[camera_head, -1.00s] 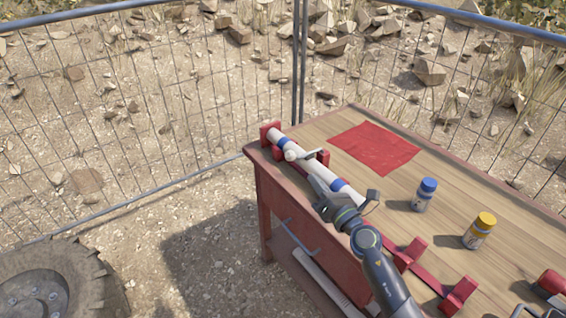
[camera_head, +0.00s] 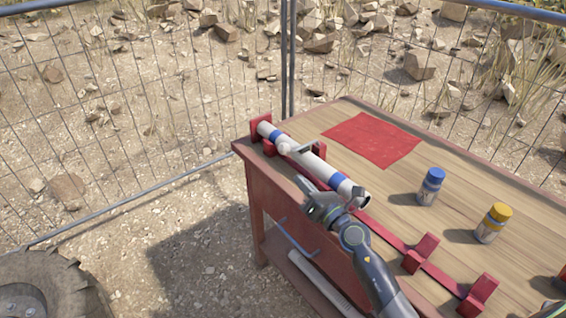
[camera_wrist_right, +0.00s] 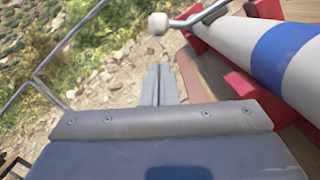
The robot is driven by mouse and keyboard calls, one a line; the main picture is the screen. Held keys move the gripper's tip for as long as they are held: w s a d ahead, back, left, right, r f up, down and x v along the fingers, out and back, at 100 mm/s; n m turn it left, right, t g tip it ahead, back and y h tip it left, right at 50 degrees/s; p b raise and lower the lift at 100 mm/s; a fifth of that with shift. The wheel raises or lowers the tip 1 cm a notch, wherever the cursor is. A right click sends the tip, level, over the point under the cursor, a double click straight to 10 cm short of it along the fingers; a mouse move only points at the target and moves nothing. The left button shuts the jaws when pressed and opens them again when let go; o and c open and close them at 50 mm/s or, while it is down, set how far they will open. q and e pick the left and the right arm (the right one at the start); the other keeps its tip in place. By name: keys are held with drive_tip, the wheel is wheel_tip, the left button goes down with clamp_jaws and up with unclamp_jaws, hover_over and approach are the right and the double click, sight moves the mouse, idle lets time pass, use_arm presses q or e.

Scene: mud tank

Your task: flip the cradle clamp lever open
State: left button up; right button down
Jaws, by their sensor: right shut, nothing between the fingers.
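A white pipe with blue bands (camera_head: 310,162) lies in a red cradle (camera_head: 259,126) along the table's left edge. The clamp lever (camera_head: 304,147) is a grey metal bar with a pale round knob (camera_head: 283,149), lying across the pipe. In the right wrist view the knob (camera_wrist_right: 158,23) stands out to the left of the pipe (camera_wrist_right: 285,55). My right gripper (camera_head: 302,183) is shut and empty, beside the pipe on its outer side, near its front end. Its fingertips (camera_wrist_right: 157,72) are apart from the knob. My left gripper is not in view.
The wooden table (camera_head: 400,205) holds a red cloth (camera_head: 371,140), a blue-capped bottle (camera_head: 430,187) and a yellow-capped bottle (camera_head: 493,223). Empty red supports (camera_head: 420,254) stand nearer the front. A wire fence (camera_head: 150,130) runs behind. A tyre (camera_head: 50,290) is at lower left.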

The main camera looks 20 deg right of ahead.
drive_tip(key=shift+w+a+r, duration=0.1)
drive_tip(key=shift+w+a, duration=0.05)
drive_tip(key=shift+w, duration=0.45)
drive_tip(key=b+x, duration=0.1)
drive_tip(key=x, duration=0.7)
drive_tip(key=shift+w+a, duration=0.15)
drive_tip(key=shift+w, duration=0.2)
drive_tip(key=shift+r, duration=0.1)
